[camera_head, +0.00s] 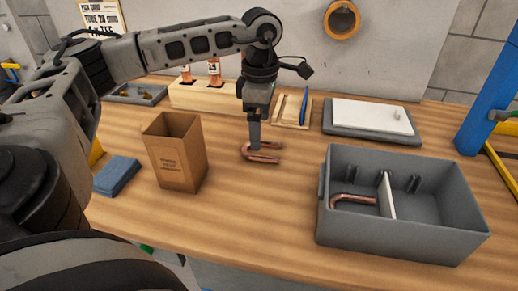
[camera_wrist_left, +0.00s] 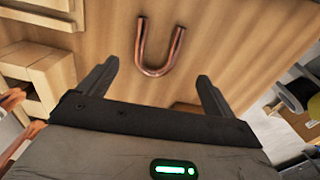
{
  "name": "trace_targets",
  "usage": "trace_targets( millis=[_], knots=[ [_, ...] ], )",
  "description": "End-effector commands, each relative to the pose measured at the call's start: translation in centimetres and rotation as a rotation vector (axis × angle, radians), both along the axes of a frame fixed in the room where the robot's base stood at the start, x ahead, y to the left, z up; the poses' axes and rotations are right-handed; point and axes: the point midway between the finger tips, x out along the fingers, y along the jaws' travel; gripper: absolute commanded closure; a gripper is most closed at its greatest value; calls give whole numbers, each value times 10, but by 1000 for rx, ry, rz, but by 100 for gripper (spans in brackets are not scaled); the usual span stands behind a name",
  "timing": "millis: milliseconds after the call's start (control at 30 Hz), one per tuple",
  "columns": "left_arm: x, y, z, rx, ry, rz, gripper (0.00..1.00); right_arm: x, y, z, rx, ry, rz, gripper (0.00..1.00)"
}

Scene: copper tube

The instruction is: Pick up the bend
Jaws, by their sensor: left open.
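A U-shaped copper bend (camera_head: 262,157) lies flat on the wooden table, near the middle in the head view. In the left wrist view the bend (camera_wrist_left: 157,50) lies beyond the fingertips, with its curved end towards the gripper. My left gripper (camera_head: 254,143) points down over the bend. In the wrist view its two fingers (camera_wrist_left: 158,80) are spread apart with nothing between them. A second copper bend (camera_head: 352,199) lies in the left compartment of the grey bin (camera_head: 400,235). My right gripper is not seen.
A brown cardboard box (camera_head: 176,155) and a blue cloth (camera_head: 117,175) stand to the left. A wooden block with copper pieces (camera_head: 205,97), a small wooden holder (camera_head: 292,110) and a white-lidded grey case (camera_head: 370,116) line the back. Table around the bend is clear.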

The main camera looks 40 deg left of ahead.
Motion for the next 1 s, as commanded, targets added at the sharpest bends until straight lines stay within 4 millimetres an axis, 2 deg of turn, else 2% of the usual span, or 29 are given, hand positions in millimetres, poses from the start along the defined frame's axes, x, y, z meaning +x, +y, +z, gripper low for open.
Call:
trace_targets(
  millis=[233,500,800,967,1000],
  knots=[
    [2,-1,-17,-1,2,-1,9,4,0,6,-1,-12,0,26],
    [7,-2,-55,-1,2,-1,9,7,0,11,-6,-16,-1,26],
    [8,-2,-61,-2,-1,0,9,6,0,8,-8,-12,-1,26],
    [8,-2,-60,-2,-1,0,54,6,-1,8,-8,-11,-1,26],
    [8,-2,-60,-2,-1,0,59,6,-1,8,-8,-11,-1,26]
  ],
)
